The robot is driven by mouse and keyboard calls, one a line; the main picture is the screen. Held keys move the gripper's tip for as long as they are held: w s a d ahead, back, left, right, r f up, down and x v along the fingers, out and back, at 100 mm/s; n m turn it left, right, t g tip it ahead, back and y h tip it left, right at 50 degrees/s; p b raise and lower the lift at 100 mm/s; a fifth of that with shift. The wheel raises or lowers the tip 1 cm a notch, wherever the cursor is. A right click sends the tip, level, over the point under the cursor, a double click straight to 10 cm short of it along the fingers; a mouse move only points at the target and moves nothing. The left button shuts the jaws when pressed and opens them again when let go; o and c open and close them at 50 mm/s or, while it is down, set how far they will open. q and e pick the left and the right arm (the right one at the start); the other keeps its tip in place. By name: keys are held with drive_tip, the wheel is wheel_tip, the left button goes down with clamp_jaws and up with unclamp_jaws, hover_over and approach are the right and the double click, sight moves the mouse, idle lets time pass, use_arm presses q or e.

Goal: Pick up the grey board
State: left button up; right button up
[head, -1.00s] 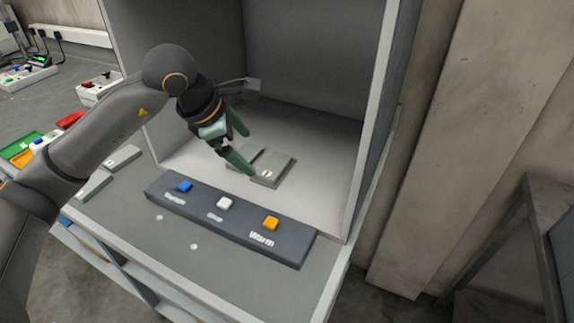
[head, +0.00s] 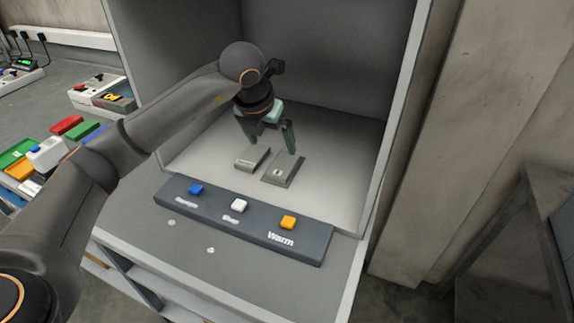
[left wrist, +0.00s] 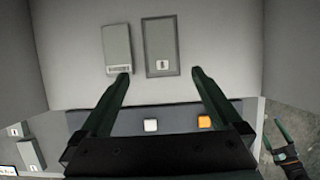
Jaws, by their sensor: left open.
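Two grey pieces lie side by side on the floor of the grey booth. The left one is a thick plain grey board (head: 252,158) with a label strip on its near edge; it also shows in the left wrist view (left wrist: 117,47). The right one is a flat, darker-rimmed grey plate (head: 284,170) with a small pale mark, also in the left wrist view (left wrist: 162,42). My left gripper (head: 271,148) is open and empty above them, its fingers (left wrist: 160,80) pointing towards their near ends. My right gripper (left wrist: 275,140) shows small at the wrist view's right edge, fingers apart.
A dark panel (head: 260,226) with blue, white and orange buttons lies across the front of the booth. The booth's right wall (head: 387,120) stands close by. More grey pieces (left wrist: 30,155) show at the wrist view's lower left. Coloured items (head: 45,152) lie at the left.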

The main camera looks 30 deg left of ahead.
sight(282, 166)
use_arm(q)
drive_tip(key=p+x, duration=0.1)
drive_tip(key=x, duration=0.9)
drive_tip(key=shift+w+d+f, duration=0.15)
drive_tip(key=shift+f, duration=0.1)
drive_tip(key=shift+c, duration=0.4)
drive_tip(key=c, duration=1.3)
